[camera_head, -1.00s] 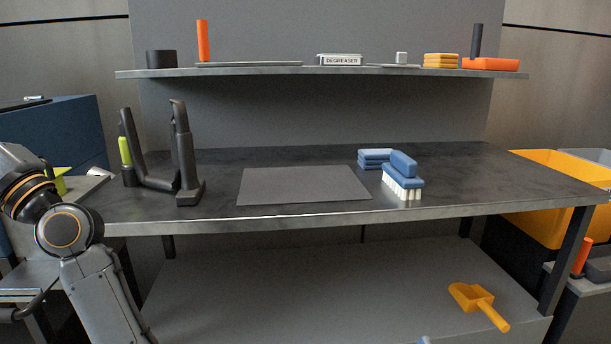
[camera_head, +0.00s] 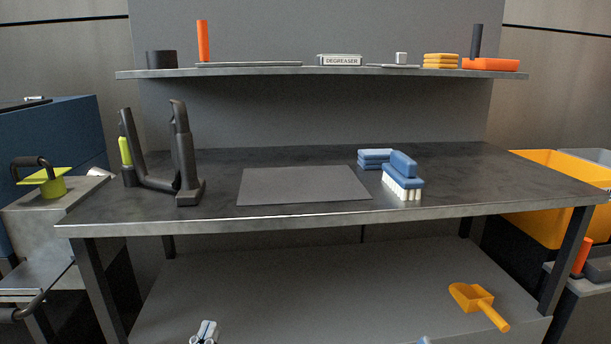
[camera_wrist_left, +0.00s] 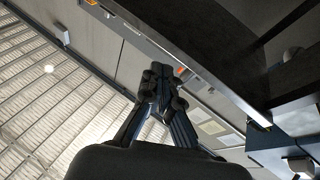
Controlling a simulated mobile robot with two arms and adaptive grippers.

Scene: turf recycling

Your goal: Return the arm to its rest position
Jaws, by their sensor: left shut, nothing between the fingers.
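My left gripper (camera_head: 204,333) shows at the bottom edge of the head view, low in front of the workbench (camera_head: 300,222) and over the lower shelf in the picture. In the left wrist view its dark fingers (camera_wrist_left: 160,88) are together with nothing between them. It is apart from the bench and everything on it. The rest of the left arm is out of the head view. A small bluish tip at the bottom edge, right of centre, may be part of my right gripper; too little shows to tell its state.
The workbench holds a black stand (camera_head: 185,160), a grey mat (camera_head: 303,185), folded blue cloths (camera_head: 375,158) and a blue brush (camera_head: 403,172). An orange scoop (camera_head: 478,303) lies on the lower shelf (camera_head: 350,285). A yellow bin (camera_head: 540,205) stands at right.

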